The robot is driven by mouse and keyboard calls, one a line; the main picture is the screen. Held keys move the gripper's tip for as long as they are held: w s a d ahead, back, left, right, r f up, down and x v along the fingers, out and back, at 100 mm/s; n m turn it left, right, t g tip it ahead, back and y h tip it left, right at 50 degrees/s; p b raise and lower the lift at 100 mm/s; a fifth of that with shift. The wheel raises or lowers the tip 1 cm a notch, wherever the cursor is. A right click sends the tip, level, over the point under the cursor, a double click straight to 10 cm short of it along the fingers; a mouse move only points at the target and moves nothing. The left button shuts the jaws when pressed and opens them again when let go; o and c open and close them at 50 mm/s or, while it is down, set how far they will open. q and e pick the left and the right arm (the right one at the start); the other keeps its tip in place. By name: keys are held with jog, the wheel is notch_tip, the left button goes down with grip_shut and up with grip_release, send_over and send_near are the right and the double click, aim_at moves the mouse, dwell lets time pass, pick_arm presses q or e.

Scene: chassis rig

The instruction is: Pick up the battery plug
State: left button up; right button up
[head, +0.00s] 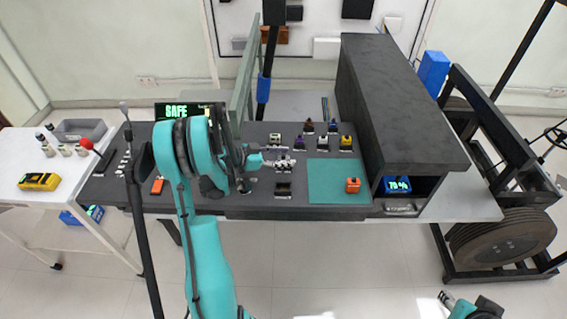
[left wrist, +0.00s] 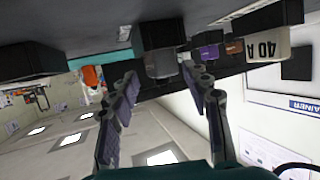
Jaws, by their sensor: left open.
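My left gripper (head: 280,160) is over the dark bench (head: 225,196), between a cream block and a black block. In the left wrist view the left gripper (left wrist: 163,84) is open, with a finger on each side. A grey block (left wrist: 160,64), set against a dark block, shows beyond and between the fingertips; I cannot tell whether they touch it. I cannot tell for sure which thing is the battery plug. An orange part (head: 353,185) sits on the teal mat (head: 325,172); it looks apart from the gripper. A teal and dark part, seemingly my right gripper (head: 446,298), shows at the lower right; its jaws are unclear.
A cream block marked 40 A (left wrist: 262,46) is at the right in the wrist view. A dark shelf (head: 395,100) bounds the right. The mat is mostly clear.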

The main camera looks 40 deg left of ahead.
pick_arm(q)
grip_shut()
